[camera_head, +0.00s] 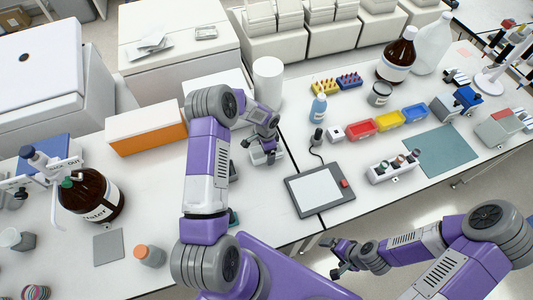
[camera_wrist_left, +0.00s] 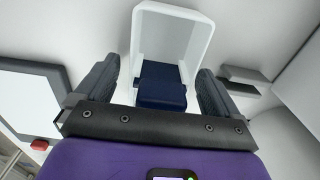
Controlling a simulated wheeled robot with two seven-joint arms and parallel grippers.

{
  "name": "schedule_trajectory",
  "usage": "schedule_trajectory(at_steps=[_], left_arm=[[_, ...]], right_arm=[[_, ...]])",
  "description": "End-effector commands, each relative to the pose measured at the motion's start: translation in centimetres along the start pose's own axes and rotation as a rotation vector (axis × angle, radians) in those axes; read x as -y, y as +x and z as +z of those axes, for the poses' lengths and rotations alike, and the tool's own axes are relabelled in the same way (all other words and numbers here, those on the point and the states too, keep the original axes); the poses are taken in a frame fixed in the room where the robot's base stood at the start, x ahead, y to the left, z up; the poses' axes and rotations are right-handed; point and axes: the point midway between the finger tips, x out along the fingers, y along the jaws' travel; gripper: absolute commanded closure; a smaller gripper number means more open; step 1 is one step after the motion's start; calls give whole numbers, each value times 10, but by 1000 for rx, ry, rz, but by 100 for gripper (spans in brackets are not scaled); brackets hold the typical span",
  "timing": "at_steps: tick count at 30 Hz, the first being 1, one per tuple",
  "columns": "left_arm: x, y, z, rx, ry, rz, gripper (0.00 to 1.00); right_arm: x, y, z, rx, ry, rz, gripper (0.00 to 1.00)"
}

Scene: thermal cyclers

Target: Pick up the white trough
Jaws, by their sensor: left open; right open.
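The white trough (camera_head: 279,155) stands on the bench near the middle of the head view, partly hidden under my left gripper (camera_head: 258,145). In the left wrist view the trough (camera_wrist_left: 197,45) shows as a white rounded frame between and beyond the two dark fingers. My left gripper (camera_wrist_left: 155,85) is open, with one finger toward each side of the trough. I cannot tell whether the fingers touch it. A dark blue block (camera_wrist_left: 162,85) shows within the trough's outline. My right gripper (camera_head: 337,257) is open and empty, in front of the bench's edge.
A grey-screened tablet device (camera_head: 315,190) with a red button lies right of the trough. A white cylinder (camera_head: 268,78) stands behind it, and an orange-and-white box (camera_head: 146,128) to the left. Colored bins (camera_head: 388,119), bottles (camera_head: 319,108) and a vial rack (camera_head: 392,167) stand farther right.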

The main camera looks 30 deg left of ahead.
Motion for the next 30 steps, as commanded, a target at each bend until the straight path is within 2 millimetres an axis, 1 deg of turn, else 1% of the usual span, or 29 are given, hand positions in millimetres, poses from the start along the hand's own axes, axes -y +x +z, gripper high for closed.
schedule_trajectory(at_steps=[2,13,20,23,26,29,30], left_arm=[[0,0,0,0,0,0,4],[0,-1,0,0,-1,0,61],[0,-1,0,-1,-1,0,62],[0,-5,0,-1,-1,-1,62],[0,-12,-1,-2,-1,-1,62],[1,-28,-1,-4,-2,-4,62],[1,-36,-1,-4,-1,-4,62]], right_arm=[[0,0,0,0,0,0,4],[0,0,0,0,0,0,4],[0,0,0,0,0,0,4],[0,0,0,0,0,0,4],[0,1,0,0,0,0,4],[-1,2,0,0,0,0,4],[-1,3,0,0,0,0,4]])
